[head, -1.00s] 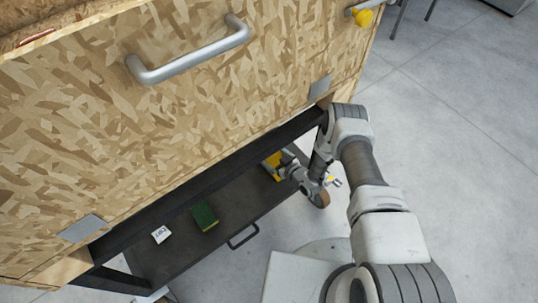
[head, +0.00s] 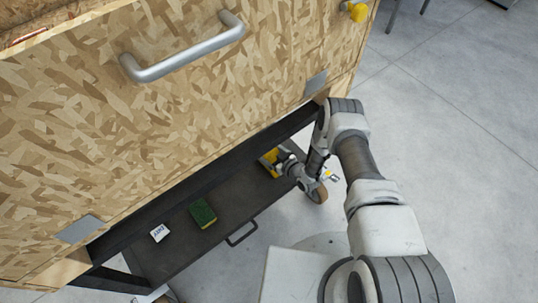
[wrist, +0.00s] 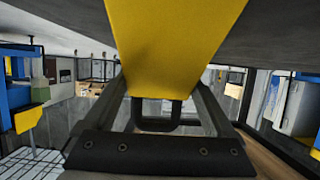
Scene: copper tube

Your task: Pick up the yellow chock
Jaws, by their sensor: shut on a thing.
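The yellow chock (head: 269,160) is at the right end of the dark lower shelf, partly hidden by my gripper (head: 283,164). In the wrist view the chock (wrist: 172,50) fills the upper middle as a broad yellow face, and my gripper (wrist: 155,112) is shut on it. A dark grey surface lies close against the chock in that view. I cannot tell whether the chock is clear of the shelf.
The dark shelf (head: 165,255) also carries a green and yellow sponge (head: 203,213) and a small white labelled item (head: 159,233). A chipboard cabinet (head: 190,110) with a metal handle (head: 185,50) overhangs it. A caster wheel (head: 318,193) stands near my gripper. Open floor lies right.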

